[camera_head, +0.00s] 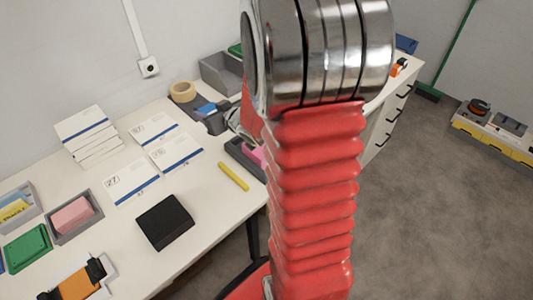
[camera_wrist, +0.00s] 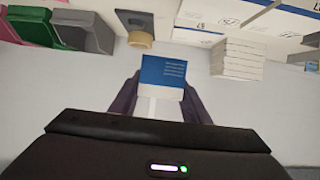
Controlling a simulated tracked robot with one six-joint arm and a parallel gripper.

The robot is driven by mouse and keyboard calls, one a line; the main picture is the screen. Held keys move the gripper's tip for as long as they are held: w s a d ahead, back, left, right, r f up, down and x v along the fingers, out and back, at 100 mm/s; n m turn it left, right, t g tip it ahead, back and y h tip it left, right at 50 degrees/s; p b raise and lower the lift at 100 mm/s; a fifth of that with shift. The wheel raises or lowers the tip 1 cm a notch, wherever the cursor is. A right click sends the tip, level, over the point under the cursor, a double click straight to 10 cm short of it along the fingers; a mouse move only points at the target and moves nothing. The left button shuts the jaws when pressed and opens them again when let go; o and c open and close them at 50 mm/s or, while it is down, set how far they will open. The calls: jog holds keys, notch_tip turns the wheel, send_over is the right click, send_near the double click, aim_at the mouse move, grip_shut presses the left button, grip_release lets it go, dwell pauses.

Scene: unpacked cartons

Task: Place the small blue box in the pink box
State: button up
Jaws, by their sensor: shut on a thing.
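The small blue box (camera_wrist: 163,70), blue with a white lower part, is between the fingers of my gripper (camera_wrist: 158,100) in the wrist view. My gripper is shut on it. In the head view my gripper (camera_head: 217,120) is over the back of the white table, with a blue patch of the box (camera_head: 205,109) showing beside it. A pink open bin (camera_wrist: 8,28) is cut off at the upper left edge of the wrist view, next to a green bin. In the head view my arm hides that area.
A grey bin (camera_head: 222,76), a green bin (camera_wrist: 32,27) and a tape roll (camera_head: 182,90) stand at the back. White cartons (camera_head: 90,135) are stacked at left. A pink block (camera_head: 72,215) lies in a grey tray. A black box (camera_head: 165,221) sits in front.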

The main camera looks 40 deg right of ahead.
jog(key=s+d+f, duration=0.2)
jog(key=s+d, duration=0.9)
jog(key=d, duration=0.1)
jog(key=shift+d+f, duration=0.2)
jog(key=shift+f, duration=0.05)
jog(key=shift+s, duration=0.1)
jog(key=shift+f, duration=2.9)
jog(key=shift+f, duration=2.1)
jog(key=shift+f, duration=0.6)
jog(key=o, duration=1)
